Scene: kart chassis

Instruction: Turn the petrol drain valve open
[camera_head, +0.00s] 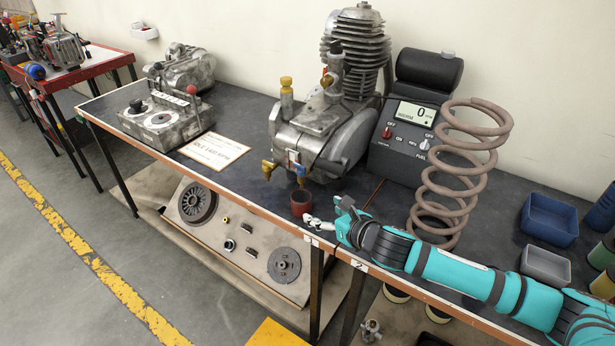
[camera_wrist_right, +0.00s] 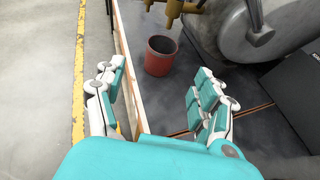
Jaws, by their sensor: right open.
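The grey engine (camera_head: 325,140) stands on the dark bench. I cannot tell for sure which is the petrol drain valve. Brass fittings (camera_wrist_right: 172,10) also show at the top of the right wrist view, cut off by the edge. A dark red cup (camera_head: 300,204) stands on the bench below the taps. My right gripper (camera_head: 326,215) is open and empty, beside the cup near the bench's front edge. My left gripper is out of view.
A black control box (camera_head: 408,135) with a display and a rusty coil spring (camera_head: 455,175) stand right of the engine. A blue bin (camera_head: 550,218) and a grey bin (camera_head: 546,266) stand farther right. A paper sign (camera_head: 214,150) lies left of the engine. The bench's front edge (camera_wrist_right: 128,72) runs close to my right gripper.

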